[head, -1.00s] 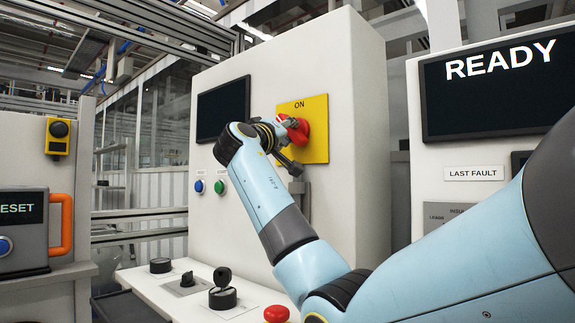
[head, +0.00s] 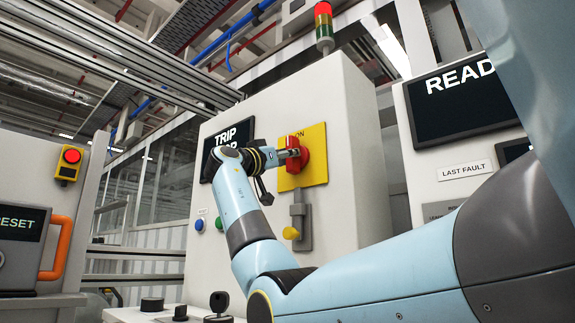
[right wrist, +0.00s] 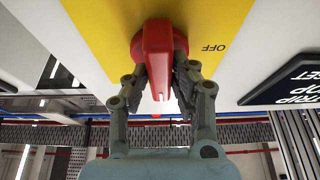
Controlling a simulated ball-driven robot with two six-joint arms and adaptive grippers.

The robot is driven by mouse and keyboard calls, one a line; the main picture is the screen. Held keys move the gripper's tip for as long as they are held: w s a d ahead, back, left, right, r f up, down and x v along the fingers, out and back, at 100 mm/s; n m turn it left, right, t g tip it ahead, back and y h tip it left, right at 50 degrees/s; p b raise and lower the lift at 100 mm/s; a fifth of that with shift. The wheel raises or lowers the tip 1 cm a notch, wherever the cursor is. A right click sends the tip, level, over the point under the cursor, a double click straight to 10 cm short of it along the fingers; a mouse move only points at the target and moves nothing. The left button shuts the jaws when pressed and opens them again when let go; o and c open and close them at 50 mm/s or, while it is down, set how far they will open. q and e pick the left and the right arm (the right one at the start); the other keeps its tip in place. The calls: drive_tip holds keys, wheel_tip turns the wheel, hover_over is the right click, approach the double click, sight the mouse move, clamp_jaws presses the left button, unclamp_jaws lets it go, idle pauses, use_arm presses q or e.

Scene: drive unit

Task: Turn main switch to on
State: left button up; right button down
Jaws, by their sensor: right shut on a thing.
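The main switch is a red rotary handle (head: 304,156) on a yellow plate (head: 317,172) on the white cabinet's front. "ON" shows at the top of the plate, partly covered. My right gripper (head: 291,154) is at the handle. In the right wrist view the red handle (right wrist: 158,50) stands between the two fingers of my right gripper (right wrist: 161,82), which are shut on it from both sides. The word "OFF" shows on the yellow plate (right wrist: 205,22) beside the handle. My left gripper is not in view.
A screen (head: 233,132) reading "TRIP" sits left of the switch, with blue and green buttons (head: 219,223) below. A grey fixture with a yellow knob (head: 291,233) is under the plate. A "READY" panel (head: 455,100) is at right.

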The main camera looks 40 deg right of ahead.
drive_tip(key=shift+f, duration=0.15)
idle(0.3)
drive_tip(key=c, duration=1.1)
unclamp_jaws()
drive_tip(key=v, duration=1.2)
drive_tip(key=shift+w, duration=0.2)
